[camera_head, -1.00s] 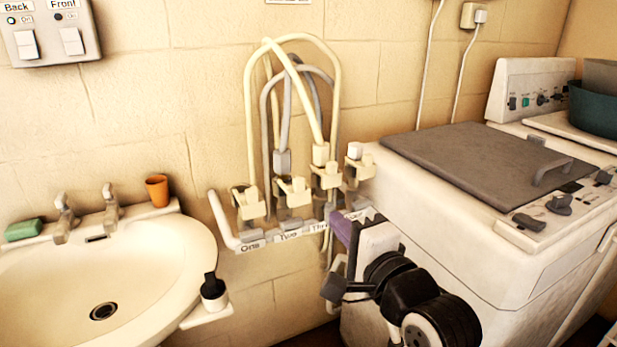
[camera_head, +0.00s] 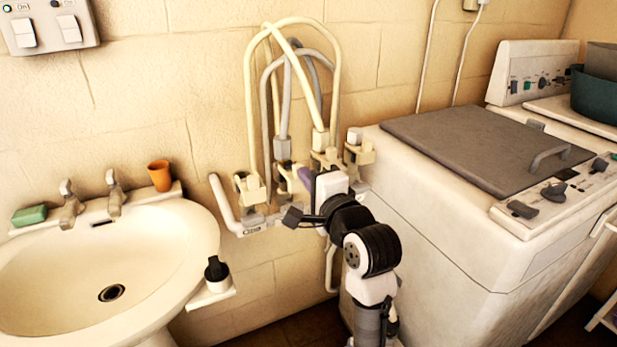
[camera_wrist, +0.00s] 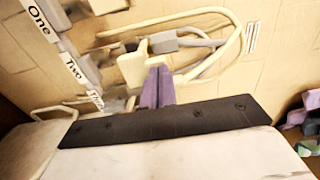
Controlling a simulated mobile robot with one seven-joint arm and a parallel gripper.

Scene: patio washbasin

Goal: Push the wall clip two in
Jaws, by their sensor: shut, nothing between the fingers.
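Wall clip two (camera_head: 284,181) is a cream clip in a row on the wall rack. It sits below a grey hose end, between clip one (camera_head: 249,186) and the clips to the right. My gripper (camera_head: 304,177) has purple fingers, shut and empty, close to the right front of clip two. In the wrist view the purple fingers (camera_wrist: 157,86) point at a cream clip block (camera_wrist: 133,66), with their tips beside or against it. I cannot tell whether they touch. The "Two" label (camera_wrist: 74,68) shows to its left. My wrist hides the rack's right labels in the head view.
Cream and grey hoses (camera_head: 293,40) loop above the clips. A washbasin (camera_head: 150,255) with an orange cup (camera_head: 159,175) stands on the left. A washing machine (camera_head: 440,210) stands close on the right of my arm. The floor in front shows little room.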

